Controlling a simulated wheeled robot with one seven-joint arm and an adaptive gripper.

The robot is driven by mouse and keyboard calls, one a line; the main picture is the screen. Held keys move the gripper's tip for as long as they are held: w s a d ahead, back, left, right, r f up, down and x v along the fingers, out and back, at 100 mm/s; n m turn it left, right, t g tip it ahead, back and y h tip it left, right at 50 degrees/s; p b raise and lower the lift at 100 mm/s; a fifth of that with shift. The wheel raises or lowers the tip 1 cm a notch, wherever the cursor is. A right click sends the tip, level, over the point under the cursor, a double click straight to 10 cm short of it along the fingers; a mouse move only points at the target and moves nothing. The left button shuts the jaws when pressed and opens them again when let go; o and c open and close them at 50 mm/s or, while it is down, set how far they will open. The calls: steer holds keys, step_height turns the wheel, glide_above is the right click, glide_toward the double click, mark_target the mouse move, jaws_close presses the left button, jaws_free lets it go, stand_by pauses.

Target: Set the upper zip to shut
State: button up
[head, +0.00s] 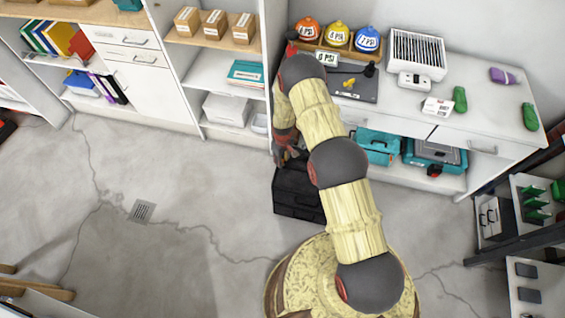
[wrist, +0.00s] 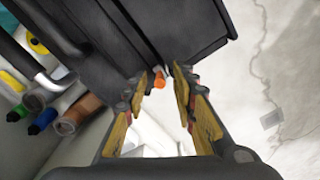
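A black case (head: 298,192) stands on the floor in the head view, in front of the white workbench. My gripper (head: 288,155) is low at its back left edge, partly hidden by my arm. In the wrist view the black case (wrist: 150,30) fills the top, with a pale strip along a seam. A small orange piece (wrist: 158,80), perhaps a zip pull, lies at the end of this strip. My gripper (wrist: 160,82) has its yellow-padded fingers apart around the orange piece. Contact cannot be told. The rest of the zip is hidden.
The white workbench (head: 480,120) stands behind the case, with teal toolboxes (head: 378,145) on its lower shelf. A dark rack (head: 510,215) stands at the right. The floor (head: 170,180) to the left is clear. Several colored tools (wrist: 45,110) show at the left of the wrist view.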

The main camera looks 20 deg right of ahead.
steer(key=shift+f, duration=0.7)
steer(key=c, duration=0.3)
jaws_close()
